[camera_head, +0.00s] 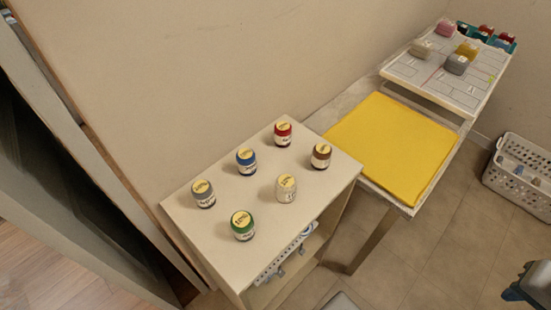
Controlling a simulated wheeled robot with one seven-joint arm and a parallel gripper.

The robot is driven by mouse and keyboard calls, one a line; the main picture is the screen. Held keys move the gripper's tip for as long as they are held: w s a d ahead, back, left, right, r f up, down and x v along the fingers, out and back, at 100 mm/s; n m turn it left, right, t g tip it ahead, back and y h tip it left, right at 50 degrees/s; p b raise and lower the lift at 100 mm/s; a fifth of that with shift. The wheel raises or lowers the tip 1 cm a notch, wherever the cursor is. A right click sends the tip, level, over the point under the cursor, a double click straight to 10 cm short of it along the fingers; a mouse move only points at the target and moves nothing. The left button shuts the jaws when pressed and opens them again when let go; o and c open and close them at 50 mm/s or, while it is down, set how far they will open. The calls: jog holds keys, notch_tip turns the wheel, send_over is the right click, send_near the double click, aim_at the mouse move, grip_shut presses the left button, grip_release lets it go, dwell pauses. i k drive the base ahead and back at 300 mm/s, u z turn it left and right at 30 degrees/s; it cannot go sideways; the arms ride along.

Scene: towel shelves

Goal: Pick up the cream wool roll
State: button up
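The cream wool roll (286,188) looks like a small upright cylinder with a yellow label on top. It stands on the cream cabinet top (222,212), toward its right front edge. The green roll (242,225) is to its lower left and the brown roll (321,155) to its upper right. Nothing touches it. A grey and dark blue part, which looks like my arm, is cut off at the lower right edge, far from the roll. I cannot make out my gripper's fingers.
Red (283,133), blue (246,160) and grey (203,193) rolls share the cabinet top. A wall runs behind. To the right are a table with a yellow cloth (391,148), a white board (445,78) with several soft pieces, and a white basket (521,180) on the floor.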

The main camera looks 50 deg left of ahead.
aim_at(286, 184)
jog(key=z, duration=0.25)
jog(key=k, duration=1)
jog(key=u, duration=1.55)
jog(key=i, duration=0.5)
